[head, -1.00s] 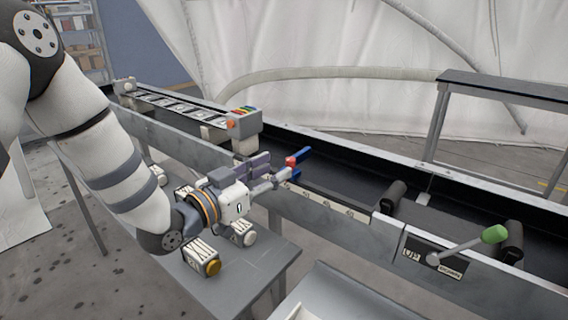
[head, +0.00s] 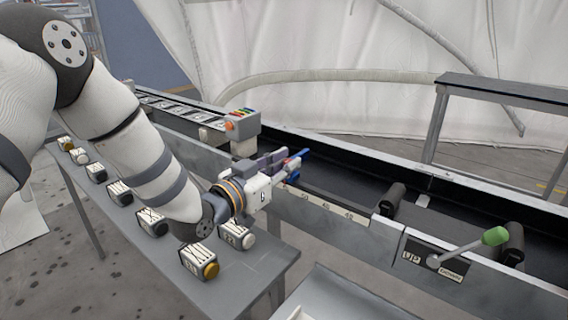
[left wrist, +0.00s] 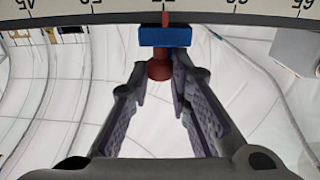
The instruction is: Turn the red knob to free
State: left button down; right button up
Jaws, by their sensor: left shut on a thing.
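The red knob (left wrist: 159,70) shows in the left wrist view between the tips of my left gripper (left wrist: 158,76), just below a blue block (left wrist: 165,37) on a numbered scale (left wrist: 225,8). A thin red pointer stands above the block. In the head view my left gripper (head: 288,166) reaches the conveyor's near rail from the left, and its fingers hide most of the knob. Blue parts (head: 301,154) show past the fingertips. The gripper is shut on the red knob. My right gripper is in neither view.
A grey bench (head: 262,264) with several labelled boxes lies below my left arm. A control box (head: 243,123) with coloured buttons stands on the rail beyond the gripper. A green-tipped lever (head: 495,236) is at right. The conveyor bed (head: 345,180) is clear near the knob.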

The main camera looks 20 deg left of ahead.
pick_arm(q)
jog(key=n+y, duration=0.1)
jog(key=y, duration=0.1)
jog(key=n+t+y+p, duration=0.1)
jog(key=shift+d+n+y, duration=0.2)
jog(key=shift+n+y, duration=0.1)
jog(key=shift+y, duration=0.1)
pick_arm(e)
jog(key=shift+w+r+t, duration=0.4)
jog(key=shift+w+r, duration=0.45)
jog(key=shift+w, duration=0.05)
pick_arm(q)
jog(key=c, duration=1.5)
grip_release()
jog(key=shift+o, duration=0.2)
jog(key=shift+s, duration=0.1)
jog(key=s+a, duration=0.1)
jog(key=s, duration=1)
jog(key=shift+s+a, duration=0.35)
jog(key=shift+s, duration=0.05)
